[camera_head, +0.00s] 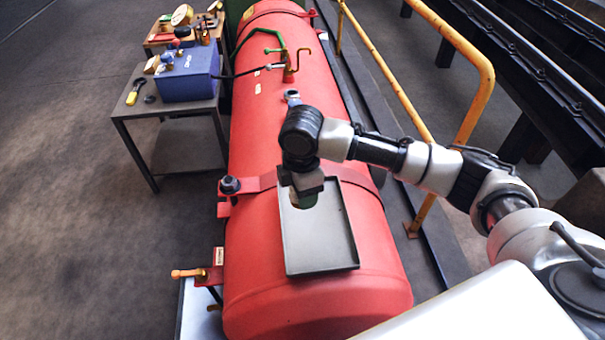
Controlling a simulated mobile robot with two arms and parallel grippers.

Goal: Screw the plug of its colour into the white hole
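My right gripper (302,192) comes in from the right and points down over the grey tray (320,245) on top of the red boiler (260,150). A small dark greenish patch shows right below its fingers. I cannot tell whether this is a held thing or part of the tray, nor whether the fingers are open or shut. I cannot make out a white plug or a white hole; my wrist and gripper hide the tray's far end. My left gripper is not in view.
A side table (135,110) holds a blue box (188,78). A yellow railing (470,100) runs along the right.

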